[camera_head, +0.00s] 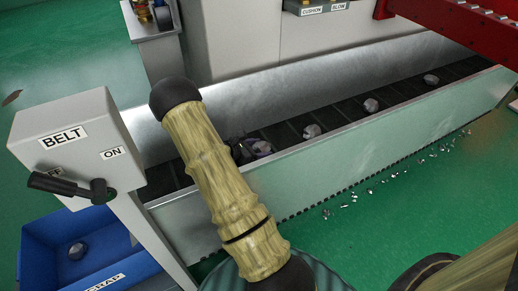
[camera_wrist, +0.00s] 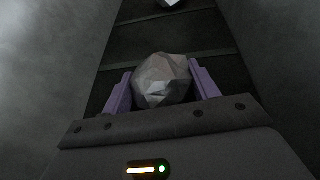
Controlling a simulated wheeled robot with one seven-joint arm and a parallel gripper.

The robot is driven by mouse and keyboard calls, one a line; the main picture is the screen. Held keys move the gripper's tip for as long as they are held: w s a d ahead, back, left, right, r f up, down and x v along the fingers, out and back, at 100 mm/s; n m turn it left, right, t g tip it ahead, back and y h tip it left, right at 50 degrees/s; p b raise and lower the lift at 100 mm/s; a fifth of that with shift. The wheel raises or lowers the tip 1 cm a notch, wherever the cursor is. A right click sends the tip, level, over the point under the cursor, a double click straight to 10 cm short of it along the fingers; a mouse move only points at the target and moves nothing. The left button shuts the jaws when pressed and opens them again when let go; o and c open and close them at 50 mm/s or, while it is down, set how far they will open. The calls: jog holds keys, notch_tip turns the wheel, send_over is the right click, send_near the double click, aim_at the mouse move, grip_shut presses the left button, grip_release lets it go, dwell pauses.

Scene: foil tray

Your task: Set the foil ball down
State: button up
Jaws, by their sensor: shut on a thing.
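A grey, crumpled foil ball (camera_wrist: 163,78) sits between the two purple fingers of my gripper (camera_wrist: 161,88) in the wrist view. The fingers are shut on its left and right sides. In the head view my gripper (camera_head: 250,150) is low inside the metal-walled trough, over the dark slatted belt (camera_head: 286,133). My arm hides part of it there. I cannot tell whether the held ball touches the belt. Another foil ball (camera_wrist: 170,2) shows at the top edge of the wrist view, farther along the belt.
Several foil balls, one here (camera_head: 371,104), lie along the belt to the right. The trough's near wall (camera_head: 370,145) runs beside my gripper. A BELT control box (camera_head: 75,135) with a black lever stands left. A blue scrap bin (camera_head: 35,255) holds a foil ball. Foil bits litter the green floor.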

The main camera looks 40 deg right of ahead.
aim_at(255, 148)
jog(key=o, duration=1)
jog(key=shift+c, duration=0.2)
jog(key=shift+w+a+r, duration=0.1)
jog(key=shift+a+r, duration=0.15)
jog(key=p+v, duration=0.3)
jog(key=v, duration=0.3)
jog(key=shift+a+r, duration=0.1)
jog(key=shift+a, duration=0.35)
